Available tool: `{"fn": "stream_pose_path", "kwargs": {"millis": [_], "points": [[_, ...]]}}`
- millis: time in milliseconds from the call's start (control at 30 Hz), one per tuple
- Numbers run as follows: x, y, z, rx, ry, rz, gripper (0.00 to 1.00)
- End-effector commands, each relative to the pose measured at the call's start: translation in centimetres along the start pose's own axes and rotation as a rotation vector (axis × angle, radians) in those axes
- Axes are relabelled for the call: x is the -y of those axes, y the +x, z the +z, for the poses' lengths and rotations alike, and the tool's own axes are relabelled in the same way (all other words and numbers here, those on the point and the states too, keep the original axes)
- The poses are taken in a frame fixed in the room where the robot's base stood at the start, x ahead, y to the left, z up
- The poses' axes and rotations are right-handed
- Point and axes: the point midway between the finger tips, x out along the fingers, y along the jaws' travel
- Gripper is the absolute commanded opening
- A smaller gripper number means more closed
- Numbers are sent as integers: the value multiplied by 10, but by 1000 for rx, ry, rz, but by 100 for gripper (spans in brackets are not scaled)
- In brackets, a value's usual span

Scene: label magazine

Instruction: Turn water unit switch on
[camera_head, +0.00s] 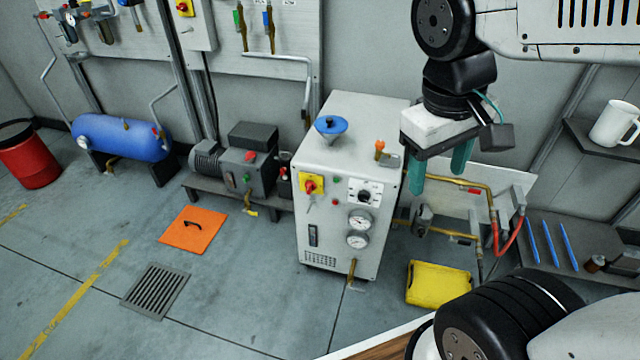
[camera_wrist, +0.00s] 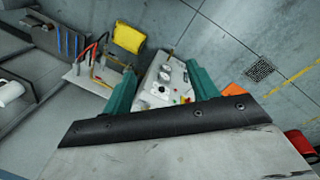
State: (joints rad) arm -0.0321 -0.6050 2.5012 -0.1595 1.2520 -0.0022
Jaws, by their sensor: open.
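The water unit (camera_head: 335,245) is a light grey cabinet standing on the floor in the middle of the head view. Its front has a red rotary switch on a yellow plate (camera_head: 311,186), a black dial (camera_head: 364,195) and two round gauges. In the wrist view the unit (camera_wrist: 152,98) shows between the fingers, with the red and yellow switch (camera_wrist: 186,100) near the right finger. My gripper (camera_head: 440,174) is open and empty, with two teal fingers pointing down. It hangs right of the unit's top, apart from the switch.
A blue funnel (camera_head: 331,125) and an orange fitting (camera_head: 379,148) stand on the unit's top. A pump (camera_head: 240,165) is to the left, a yellow case (camera_head: 440,284) to the right, and a shelf with a white mug (camera_head: 612,122) farther right.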

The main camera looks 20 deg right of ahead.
Motion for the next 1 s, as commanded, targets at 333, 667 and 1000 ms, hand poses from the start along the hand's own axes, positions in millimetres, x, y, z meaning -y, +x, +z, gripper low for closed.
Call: {"fn": "stream_pose_path", "kwargs": {"millis": [333,667,1000], "points": [[-55,30,-100,317,-330,419,59],[-65,87,-225,529,-705,824,59],[-12,197,-348,633,-1149,1233,59]]}}
